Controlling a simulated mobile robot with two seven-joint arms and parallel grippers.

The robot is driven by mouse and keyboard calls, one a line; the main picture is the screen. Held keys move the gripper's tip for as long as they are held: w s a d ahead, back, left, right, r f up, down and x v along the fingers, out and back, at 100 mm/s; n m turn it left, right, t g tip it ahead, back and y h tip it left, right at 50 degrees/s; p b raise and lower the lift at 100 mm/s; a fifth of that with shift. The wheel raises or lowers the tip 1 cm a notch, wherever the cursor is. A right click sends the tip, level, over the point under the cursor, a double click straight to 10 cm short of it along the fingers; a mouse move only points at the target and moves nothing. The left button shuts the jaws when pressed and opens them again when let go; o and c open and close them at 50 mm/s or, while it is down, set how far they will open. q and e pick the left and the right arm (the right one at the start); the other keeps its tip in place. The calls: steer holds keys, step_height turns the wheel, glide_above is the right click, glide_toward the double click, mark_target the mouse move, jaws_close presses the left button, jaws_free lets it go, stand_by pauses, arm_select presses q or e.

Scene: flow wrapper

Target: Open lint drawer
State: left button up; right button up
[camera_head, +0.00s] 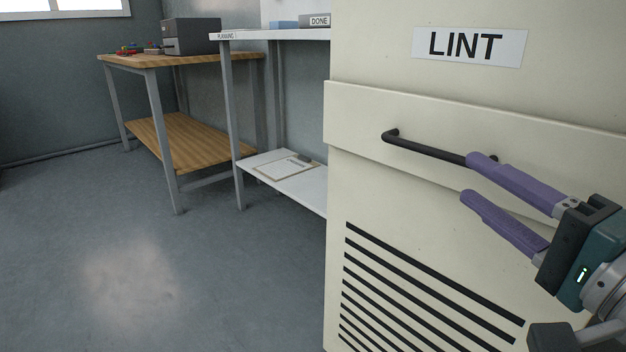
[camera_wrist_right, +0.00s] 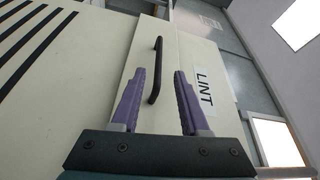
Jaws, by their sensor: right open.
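The lint drawer (camera_head: 360,115) is a cream panel across the cabinet front, under a white label (camera_head: 470,46) that reads LINT. It looks shut or nearly so. A black bar handle (camera_head: 425,148) is fixed across it. My right gripper (camera_head: 473,177) has purple fingers and is open in front of the handle's right part. In the head view the upper finger covers part of the handle's right end. In the right wrist view the handle (camera_wrist_right: 156,70) lies between and beyond the two fingertips, with nothing gripped. Whether a finger touches it I cannot tell. My left gripper does not show.
Black vent slots (camera_head: 420,290) mark the cabinet front below the drawer. A white shelf unit (camera_head: 275,36) stands to the left of the cabinet, and a wooden-topped bench (camera_head: 190,62) stands beyond it. The grey floor (camera_head: 130,240) at left is clear.

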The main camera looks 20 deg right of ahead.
mark_target(432, 155)
steer(key=w, duration=1)
steer(key=shift+r, duration=0.3)
steer(key=shift+c, duration=0.4)
jaws_close()
stand_by(0.6)
